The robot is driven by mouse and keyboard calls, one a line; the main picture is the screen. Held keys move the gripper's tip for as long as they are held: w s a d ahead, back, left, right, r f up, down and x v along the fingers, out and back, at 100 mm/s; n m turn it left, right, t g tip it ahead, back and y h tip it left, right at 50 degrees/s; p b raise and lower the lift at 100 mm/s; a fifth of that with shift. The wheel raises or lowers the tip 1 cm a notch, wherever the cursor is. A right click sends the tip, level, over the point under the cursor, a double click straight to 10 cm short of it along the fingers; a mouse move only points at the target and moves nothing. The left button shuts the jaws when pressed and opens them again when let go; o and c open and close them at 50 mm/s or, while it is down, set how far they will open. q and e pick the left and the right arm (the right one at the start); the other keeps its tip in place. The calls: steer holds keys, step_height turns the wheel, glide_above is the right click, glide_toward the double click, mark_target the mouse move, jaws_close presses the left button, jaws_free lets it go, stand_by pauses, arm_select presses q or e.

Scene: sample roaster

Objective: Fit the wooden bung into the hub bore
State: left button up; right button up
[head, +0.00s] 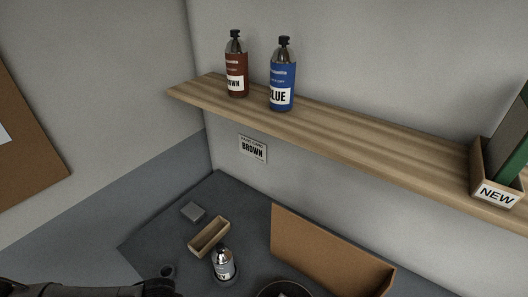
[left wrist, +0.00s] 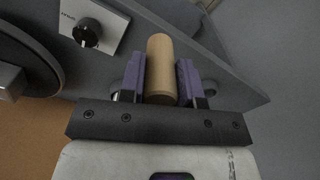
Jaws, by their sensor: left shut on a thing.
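The wooden bung (left wrist: 160,68) is a plain tan cylinder in the left wrist view. My left gripper (left wrist: 161,80) is shut on it, with a purple pad on each side, and the bung sticks out beyond the pads. In the head view only a dark part of my left arm shows along the bottom left edge; the bung does not show there. I cannot make out the hub bore in either view. My right gripper is in neither view.
The left wrist view shows a panel with a black knob (left wrist: 87,32) and a large dark round part (left wrist: 42,62). In the head view, a wooden tray (head: 209,237), a silver-topped bottle (head: 222,265) and a brown board (head: 328,252) stand on the grey worktop. Bottles stand on the shelf (head: 350,133).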

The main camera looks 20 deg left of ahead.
arm_select(q)
steer(key=w+d+r, duration=0.5)
steer(key=d+r, duration=0.2)
steer(key=d, duration=0.2)
steer(key=w+d+r+m, duration=0.1)
steer(key=w+d+r, duration=0.1)
steer(key=w+r, duration=0.55)
steer(key=w+d+r+m, duration=0.15)
steer(key=w+r, duration=0.35)
steer(key=r, duration=0.6)
steer(key=s+r+p, duration=0.4)
steer(key=r+p, duration=0.4)
steer(key=p, duration=0.2)
steer(key=s+r+p, duration=0.5)
steer(key=r+p, duration=0.3)
steer(key=p, duration=0.1)
steer(key=shift+r+p, duration=0.35)
steer(key=shift+r, duration=0.05)
